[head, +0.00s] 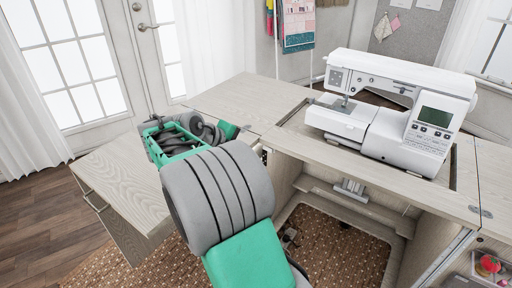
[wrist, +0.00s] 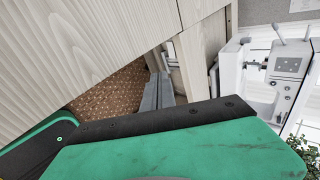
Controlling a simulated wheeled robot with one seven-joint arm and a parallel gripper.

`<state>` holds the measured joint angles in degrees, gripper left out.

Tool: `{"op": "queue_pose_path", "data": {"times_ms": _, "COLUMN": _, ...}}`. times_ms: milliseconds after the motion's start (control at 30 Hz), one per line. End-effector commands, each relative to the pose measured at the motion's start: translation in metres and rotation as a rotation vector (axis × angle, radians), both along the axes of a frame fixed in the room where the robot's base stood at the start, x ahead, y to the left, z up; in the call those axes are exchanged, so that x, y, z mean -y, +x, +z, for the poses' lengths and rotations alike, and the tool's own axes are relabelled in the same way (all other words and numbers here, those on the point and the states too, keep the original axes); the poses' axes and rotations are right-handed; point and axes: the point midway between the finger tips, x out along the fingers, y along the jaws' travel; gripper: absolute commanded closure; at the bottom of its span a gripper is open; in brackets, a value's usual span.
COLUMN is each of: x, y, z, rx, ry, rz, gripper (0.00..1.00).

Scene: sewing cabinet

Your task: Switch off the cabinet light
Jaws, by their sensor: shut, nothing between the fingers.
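The sewing cabinet (head: 235,95) has a pale wood top and an open knee space below. A small dark-and-white fitting (head: 265,155) shows on the cabinet's front edge, just right of my arm; I cannot tell if it is the light switch. No lit lamp is clearly visible. My gripper's two grey fingers (wrist: 158,88) lie together, shut and empty, in the wrist view, pointing in beside the wooden panels. In the head view, my green and grey arm stands before the cabinet's left part and hides the fingers.
A white sewing machine (head: 390,115) stands on the right of the top. A drawer unit or door with a handle (head: 95,200) juts out at left. A grey bracket (head: 350,188) sits inside the knee space. A brown rug (head: 335,235) covers the floor below.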

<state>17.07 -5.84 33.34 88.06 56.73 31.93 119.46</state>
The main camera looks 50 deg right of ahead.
Motion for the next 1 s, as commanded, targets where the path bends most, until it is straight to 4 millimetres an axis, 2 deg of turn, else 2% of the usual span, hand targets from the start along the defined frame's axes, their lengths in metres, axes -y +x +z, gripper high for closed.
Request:
{"op": "queue_pose_path", "data": {"times_ms": 267, "x": 0.000, "y": 0.000, "z": 0.000, "rx": 0.000, "ry": 0.001, "rz": 0.000, "gripper": 1.00}}
{"op": "queue_pose_path", "data": {"times_ms": 367, "x": 0.005, "y": 0.000, "z": -0.006, "rx": -0.002, "ry": 0.003, "rz": 0.002, "gripper": 1.00}}
{"op": "queue_pose_path", "data": {"times_ms": 833, "x": 0.075, "y": -0.003, "z": -0.073, "rx": -0.003, "ry": 0.004, "rz": 0.001, "gripper": 1.00}}
{"op": "queue_pose_path", "data": {"times_ms": 1000, "x": 0.103, "y": -0.003, "z": -0.069, "rx": 0.000, "ry": 0.003, "rz": 0.001, "gripper": 1.00}}
